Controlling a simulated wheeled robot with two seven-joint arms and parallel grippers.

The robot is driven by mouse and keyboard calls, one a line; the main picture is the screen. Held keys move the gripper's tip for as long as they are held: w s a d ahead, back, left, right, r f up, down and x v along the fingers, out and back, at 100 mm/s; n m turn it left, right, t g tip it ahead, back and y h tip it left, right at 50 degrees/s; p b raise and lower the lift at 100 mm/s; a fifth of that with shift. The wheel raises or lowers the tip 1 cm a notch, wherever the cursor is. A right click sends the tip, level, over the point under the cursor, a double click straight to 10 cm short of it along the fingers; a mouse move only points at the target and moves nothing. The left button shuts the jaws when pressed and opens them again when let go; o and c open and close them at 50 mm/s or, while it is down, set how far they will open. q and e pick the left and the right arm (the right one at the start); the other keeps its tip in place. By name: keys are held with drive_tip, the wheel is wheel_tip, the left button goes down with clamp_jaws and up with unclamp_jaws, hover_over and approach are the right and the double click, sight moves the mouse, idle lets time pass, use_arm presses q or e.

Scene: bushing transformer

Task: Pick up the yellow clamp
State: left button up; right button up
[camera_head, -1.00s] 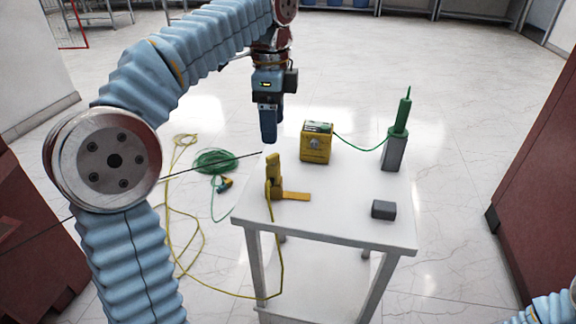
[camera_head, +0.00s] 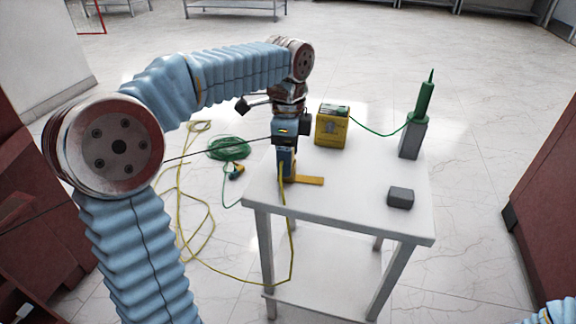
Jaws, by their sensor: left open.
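The yellow clamp (camera_head: 308,181) stands near the left edge of the white table (camera_head: 340,214). Its flat foot points right, and its upper part is mostly hidden behind my left gripper. A yellow cable (camera_head: 292,255) hangs from it over the table's front edge. My left gripper (camera_head: 287,168) points down at the clamp's upright part and overlaps it in the head view. It is open, and I cannot tell whether the fingers touch the clamp. My right gripper is out of view; only a bit of my right arm shows at the bottom right.
A yellow box (camera_head: 332,128) stands at the table's back, joined by a green wire to a green probe (camera_head: 424,100) in a grey holder (camera_head: 412,140). A grey block (camera_head: 400,198) lies at the front right. A green cable coil (camera_head: 229,148) is on the floor to the left.

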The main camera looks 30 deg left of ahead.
use_arm(q)
drive_tip(key=c, duration=1.1)
drive_tip(key=shift+r, duration=0.55)
drive_tip(key=s+d+r+p, duration=0.2)
drive_tip(key=s+d+r, duration=0.2)
drive_tip(key=r, duration=0.5)
drive_tip(key=s+d+r+p, duration=0.2)
drive_tip(key=s+d+r, duration=0.2)
drive_tip(key=d+r, duration=0.3)
drive_tip(key=shift+s+r, duration=0.3)
drive_tip(key=shift+r, duration=0.95)
